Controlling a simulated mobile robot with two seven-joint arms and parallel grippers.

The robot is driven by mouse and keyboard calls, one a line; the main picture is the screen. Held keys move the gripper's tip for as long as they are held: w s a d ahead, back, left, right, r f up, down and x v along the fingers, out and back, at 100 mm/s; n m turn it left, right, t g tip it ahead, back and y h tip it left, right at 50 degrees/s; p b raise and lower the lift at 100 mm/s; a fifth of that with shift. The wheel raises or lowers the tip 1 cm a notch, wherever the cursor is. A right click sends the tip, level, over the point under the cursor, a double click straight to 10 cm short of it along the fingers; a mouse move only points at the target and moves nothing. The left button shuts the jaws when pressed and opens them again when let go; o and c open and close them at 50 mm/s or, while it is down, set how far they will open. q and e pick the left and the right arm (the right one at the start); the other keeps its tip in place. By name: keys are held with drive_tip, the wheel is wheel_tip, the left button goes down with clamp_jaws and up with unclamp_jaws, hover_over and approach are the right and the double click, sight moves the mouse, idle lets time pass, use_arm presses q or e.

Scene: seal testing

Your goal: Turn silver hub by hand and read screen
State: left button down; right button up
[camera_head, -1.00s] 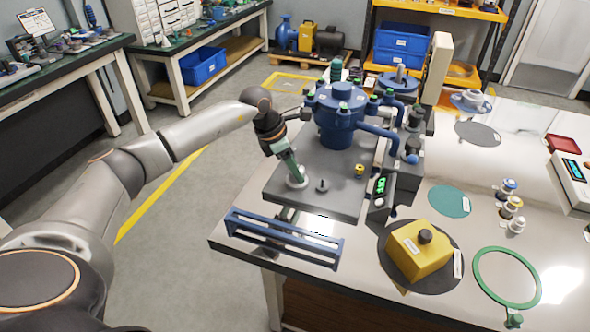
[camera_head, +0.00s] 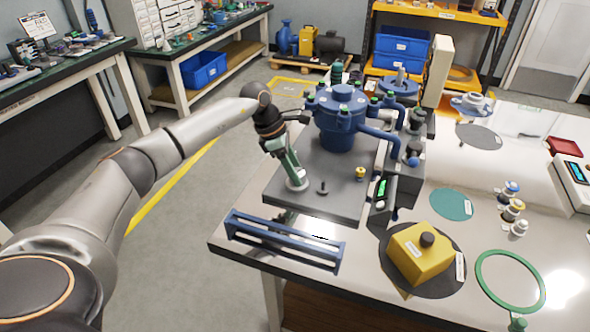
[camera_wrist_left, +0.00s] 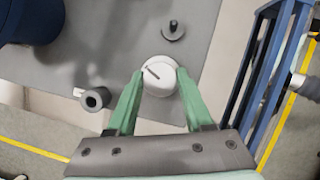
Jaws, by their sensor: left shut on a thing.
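The silver hub (camera_head: 297,184) is a pale round knob near the front left corner of the dark grey plate. It also shows in the left wrist view (camera_wrist_left: 159,80), with a short dark line on its top. My left gripper (camera_head: 294,175) reaches down to it, and its green fingers (camera_wrist_left: 159,74) are shut on opposite sides of the hub. The small screen (camera_head: 381,188) glows green on the dark box at the plate's right edge; its reading is too small to tell. My right gripper is not in view.
A blue vessel (camera_head: 341,112) with pipes stands on the plate behind the hub. A blue slotted frame (camera_head: 285,240) lies along the table's front edge. A small dark peg (camera_head: 322,187) stands beside the hub. A yellow block (camera_head: 420,254) sits to the right.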

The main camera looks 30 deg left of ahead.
use_arm(q)
drive_tip(key=shift+c, duration=1.4)
unclamp_jaws()
drive_tip(key=p+v, duration=0.1)
drive_tip(key=v, duration=1.1)
drive_tip(key=shift+r, duration=0.3)
drive_tip(key=shift+s, duration=0.15)
